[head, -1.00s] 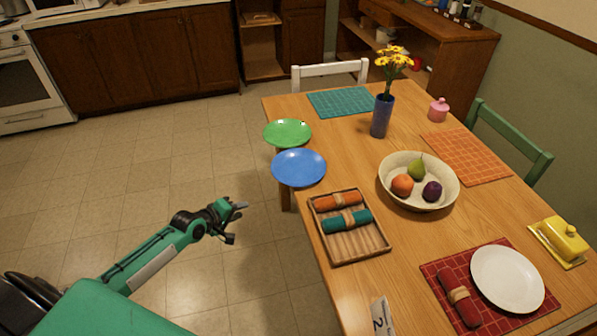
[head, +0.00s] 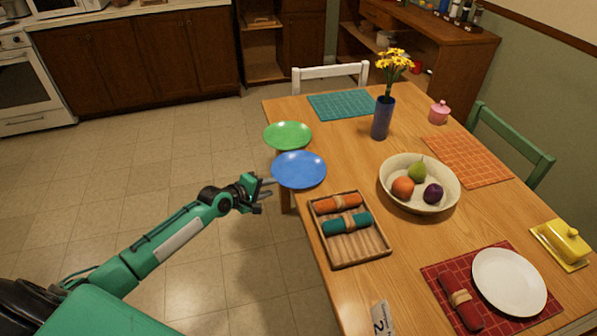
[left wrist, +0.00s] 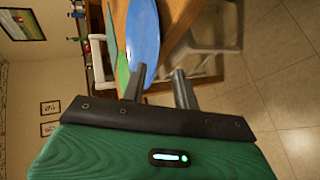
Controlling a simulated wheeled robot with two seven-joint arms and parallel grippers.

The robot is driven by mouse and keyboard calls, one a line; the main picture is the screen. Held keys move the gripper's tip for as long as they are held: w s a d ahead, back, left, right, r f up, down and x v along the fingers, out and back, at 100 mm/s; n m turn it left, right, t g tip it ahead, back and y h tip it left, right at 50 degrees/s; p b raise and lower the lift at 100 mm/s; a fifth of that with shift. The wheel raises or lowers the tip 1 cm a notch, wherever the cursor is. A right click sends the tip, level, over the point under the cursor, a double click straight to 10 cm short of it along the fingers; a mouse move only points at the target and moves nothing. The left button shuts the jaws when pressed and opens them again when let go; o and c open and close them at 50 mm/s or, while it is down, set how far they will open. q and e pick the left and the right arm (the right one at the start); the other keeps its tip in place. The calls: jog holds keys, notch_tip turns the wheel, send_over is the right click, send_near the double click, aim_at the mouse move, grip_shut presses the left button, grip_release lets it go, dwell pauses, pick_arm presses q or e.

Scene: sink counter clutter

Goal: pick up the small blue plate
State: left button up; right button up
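The small blue plate (head: 299,170) lies at the left edge of the wooden table, its rim overhanging the edge. It also shows in the left wrist view (left wrist: 143,30), seen nearly edge-on. My left gripper (head: 270,188) is just left of the plate's near-left rim, with its fingers pointing at it. In the left wrist view the two fingers (left wrist: 160,84) stand apart with nothing held between them. The plate's near rim shows close to the left finger; I cannot tell whether they touch. My right gripper is not in view.
A green plate (head: 287,135) sits just behind the blue one, also overhanging. A wooden tray (head: 350,248) with rolled napkins is in front of it. A fruit bowl (head: 419,202) and flower vase (head: 382,118) stand further right. The floor left of the table is clear.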

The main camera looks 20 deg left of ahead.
aim_at(281, 183)
pick_arm(q)
jog(key=x, duration=0.5)
jog(key=shift+w+d+r, duration=0.1)
jog(key=shift+w, duration=0.05)
grip_shut()
jog(key=shift+r, duration=0.2)
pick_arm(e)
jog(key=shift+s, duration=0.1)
